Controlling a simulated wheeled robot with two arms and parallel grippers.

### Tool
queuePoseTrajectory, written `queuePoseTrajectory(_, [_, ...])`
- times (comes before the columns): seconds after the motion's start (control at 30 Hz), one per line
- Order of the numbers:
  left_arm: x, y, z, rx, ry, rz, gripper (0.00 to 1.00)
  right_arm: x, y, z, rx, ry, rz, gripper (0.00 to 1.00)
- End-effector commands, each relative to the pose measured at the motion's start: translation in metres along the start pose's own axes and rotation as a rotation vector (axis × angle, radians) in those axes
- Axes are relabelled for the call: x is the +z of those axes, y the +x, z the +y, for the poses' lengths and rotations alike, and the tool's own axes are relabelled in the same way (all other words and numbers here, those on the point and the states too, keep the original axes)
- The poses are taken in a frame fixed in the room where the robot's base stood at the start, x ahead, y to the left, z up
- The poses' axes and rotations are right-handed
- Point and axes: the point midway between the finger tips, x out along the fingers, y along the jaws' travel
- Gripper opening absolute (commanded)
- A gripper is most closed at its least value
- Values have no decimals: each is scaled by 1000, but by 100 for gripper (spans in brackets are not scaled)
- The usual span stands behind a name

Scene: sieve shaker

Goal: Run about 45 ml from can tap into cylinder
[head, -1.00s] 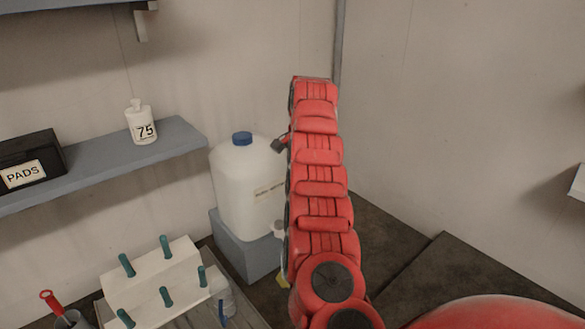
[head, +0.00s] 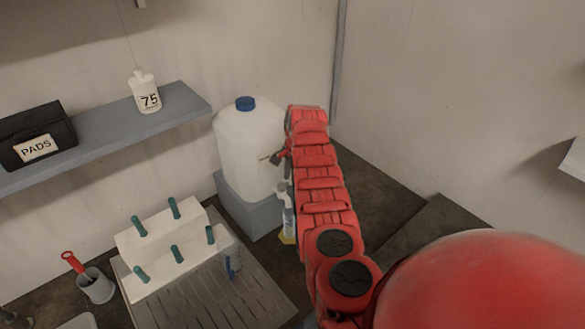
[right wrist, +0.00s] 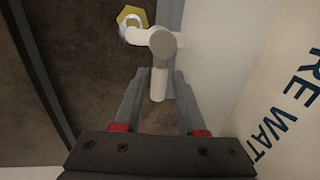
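The white can (head: 238,140) with a blue cap stands on a grey block. Its white tap (head: 282,187) is at the can's right side, partly hidden by my right arm. In the right wrist view the tap (right wrist: 138,36) has a grey top and a lever pointing toward me. The clear cylinder (head: 289,222) with a yellow base stands below the tap; its yellow base shows under the spout in the right wrist view (right wrist: 131,13). My right gripper (right wrist: 160,78) is open, its fingers on either side of the lever with gaps visible. My left gripper is out of view.
A white rack (head: 165,250) with teal pegs stands on a grooved board (head: 262,290), beside a clear vessel with blue (head: 233,262). A shelf (head: 100,142) holds a black PADS box (head: 35,130) and a bottle marked 75 (head: 145,92). A grey cup (head: 95,286) holds a red-handled tool.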

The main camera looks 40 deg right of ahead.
Motion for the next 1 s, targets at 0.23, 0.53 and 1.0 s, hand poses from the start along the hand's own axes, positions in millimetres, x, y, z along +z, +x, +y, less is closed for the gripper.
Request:
queuePoseTrajectory(0.23, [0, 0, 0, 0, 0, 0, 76, 0, 2, 1, 1, 0, 0, 40])
queuePoseTrajectory(0.53, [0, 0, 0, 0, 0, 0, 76, 0, 2, 0, 1, 0, 0, 0])
queuePoseTrajectory(1.0, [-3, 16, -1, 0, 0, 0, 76, 2, 0, 7, 5, 151, 25, 0])
